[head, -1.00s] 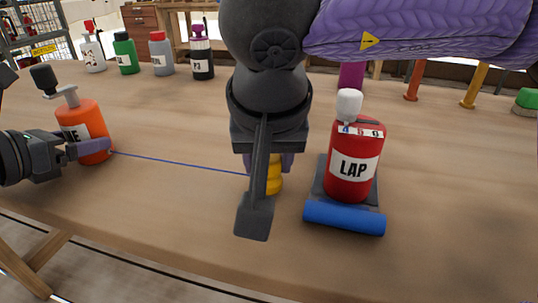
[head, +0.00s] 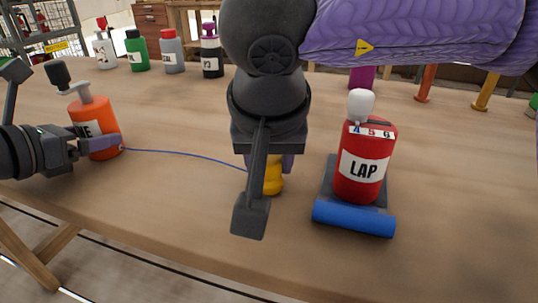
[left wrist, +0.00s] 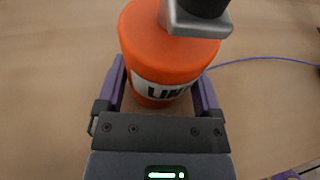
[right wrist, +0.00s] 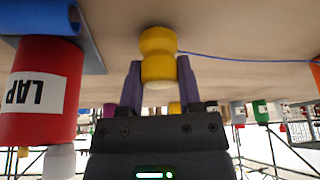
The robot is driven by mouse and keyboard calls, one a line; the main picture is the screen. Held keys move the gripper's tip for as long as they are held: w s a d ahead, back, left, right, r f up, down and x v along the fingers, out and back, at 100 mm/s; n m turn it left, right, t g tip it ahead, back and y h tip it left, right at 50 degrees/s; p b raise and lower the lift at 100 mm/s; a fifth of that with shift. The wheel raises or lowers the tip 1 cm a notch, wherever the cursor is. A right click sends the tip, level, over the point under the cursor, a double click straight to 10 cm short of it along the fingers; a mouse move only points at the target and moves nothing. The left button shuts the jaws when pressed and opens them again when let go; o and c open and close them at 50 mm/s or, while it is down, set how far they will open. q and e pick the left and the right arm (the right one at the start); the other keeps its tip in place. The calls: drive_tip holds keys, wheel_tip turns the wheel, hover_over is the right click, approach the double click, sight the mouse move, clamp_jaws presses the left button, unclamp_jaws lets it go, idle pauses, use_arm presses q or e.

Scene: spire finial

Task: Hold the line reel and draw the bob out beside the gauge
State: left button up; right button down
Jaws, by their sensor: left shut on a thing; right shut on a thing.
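The line reel (head: 95,118) is an orange canister with a white label and a crank on top, standing on the bench at left. My left gripper (head: 108,147) is shut around its body; the left wrist view shows one finger on each side of the reel (left wrist: 165,55). The yellow bob (head: 272,182) is in the middle, largely hidden by my right arm. My right gripper (right wrist: 158,82) is shut on the bob (right wrist: 158,55). A blue line (head: 190,155) runs from reel to bob in a slack curve. The red gauge (head: 362,165), marked LAP, stands right of the bob, apart from it.
The gauge has a dark base with a blue roller (head: 353,218) at its front. Several bottles, including a green one (head: 137,52), stand at the back left. Orange and yellow posts (head: 483,90) stand at the back right. The bench front is clear.

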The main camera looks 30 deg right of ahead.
drive_tip(key=shift+f, duration=0.3)
drive_tip(key=shift+c, duration=1)
unclamp_jaws()
drive_tip(key=shift+r, duration=0.1)
use_arm(q)
drive_tip(key=o, duration=0.7)
drive_tip(key=shift+c, duration=0.2)
use_arm(e)
drive_tip(key=v, duration=1.1)
drive_tip(key=shift+s+r, duration=0.2)
drive_tip(key=shift+r, duration=0.15)
